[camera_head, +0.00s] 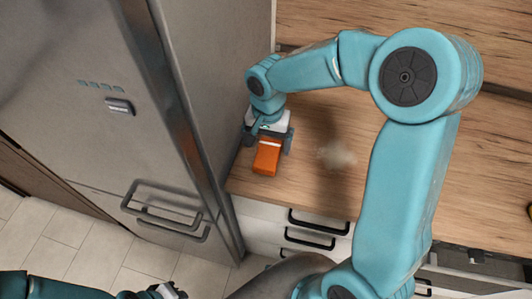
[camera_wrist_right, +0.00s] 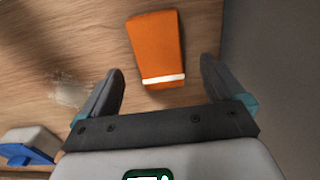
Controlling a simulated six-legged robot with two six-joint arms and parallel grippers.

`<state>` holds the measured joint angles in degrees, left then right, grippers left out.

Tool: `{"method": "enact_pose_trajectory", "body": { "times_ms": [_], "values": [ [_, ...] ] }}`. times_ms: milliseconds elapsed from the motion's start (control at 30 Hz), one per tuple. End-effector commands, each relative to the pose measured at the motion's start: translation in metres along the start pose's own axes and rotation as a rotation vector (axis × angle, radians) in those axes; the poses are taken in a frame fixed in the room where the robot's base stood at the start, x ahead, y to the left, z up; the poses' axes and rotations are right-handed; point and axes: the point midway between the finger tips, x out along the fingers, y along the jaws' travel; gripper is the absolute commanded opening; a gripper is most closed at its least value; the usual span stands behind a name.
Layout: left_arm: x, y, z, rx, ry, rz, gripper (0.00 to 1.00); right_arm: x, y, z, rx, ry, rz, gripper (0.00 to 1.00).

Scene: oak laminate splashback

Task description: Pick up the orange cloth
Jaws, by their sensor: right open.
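The orange cloth (camera_head: 267,158) is a folded rectangular block with a white stripe across one end. It lies on the wooden counter near the fridge. In the right wrist view the cloth (camera_wrist_right: 157,50) lies ahead of and between the fingers. My right gripper (camera_head: 268,141) is open and empty, over the stripe end of the cloth, with a finger on each side; its fingers also show in the right wrist view (camera_wrist_right: 162,69). I cannot tell the height left between fingertips and counter. My left gripper (camera_head: 167,291) shows only partly at the bottom edge, far from the cloth.
A tall steel fridge (camera_head: 120,100) stands close left of the cloth. A pale, blurry item (camera_head: 337,157) lies on the counter to the right. A white and blue object (camera_wrist_right: 28,146) shows at the wrist view's lower left. Drawers with black handles (camera_head: 318,222) are below the counter.

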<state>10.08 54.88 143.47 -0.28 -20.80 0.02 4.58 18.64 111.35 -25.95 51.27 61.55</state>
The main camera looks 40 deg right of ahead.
Motion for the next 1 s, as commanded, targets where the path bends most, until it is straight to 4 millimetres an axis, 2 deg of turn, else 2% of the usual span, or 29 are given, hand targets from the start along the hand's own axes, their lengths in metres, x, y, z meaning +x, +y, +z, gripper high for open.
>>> {"method": "enact_pose_trajectory", "body": {
  "times_ms": [100,233,333,533,567,700,733,1000],
  "values": [
    [-0.008,0.003,0.000,0.000,0.000,0.000,0.00,0.018,-0.002,0.001,-0.001,-0.005,0.005,0.96],
    [-0.010,0.003,0.001,0.000,-0.001,0.000,0.00,0.038,-0.004,0.000,-0.001,-0.003,0.003,0.96],
    [-0.010,0.004,0.001,0.000,-0.001,0.000,0.00,0.044,-0.005,-0.001,0.000,-0.002,0.000,0.96],
    [-0.009,0.003,0.000,0.000,0.000,0.000,0.00,0.045,-0.005,-0.001,0.000,-0.001,-0.001,0.96],
    [-0.009,0.003,0.000,0.000,0.000,0.000,0.00,0.045,-0.005,-0.001,0.000,-0.001,-0.001,0.89],
    [-0.010,0.003,0.001,0.000,-0.001,0.000,0.00,0.045,-0.005,-0.001,-0.001,-0.001,-0.001,0.44],
    [-0.010,0.003,0.001,0.000,-0.001,0.000,0.00,0.045,-0.005,-0.001,-0.001,-0.001,-0.001,0.36],
    [-0.009,0.003,0.000,0.000,-0.001,0.000,0.00,0.045,-0.005,-0.001,-0.001,-0.001,-0.001,0.36]
  ]
}}
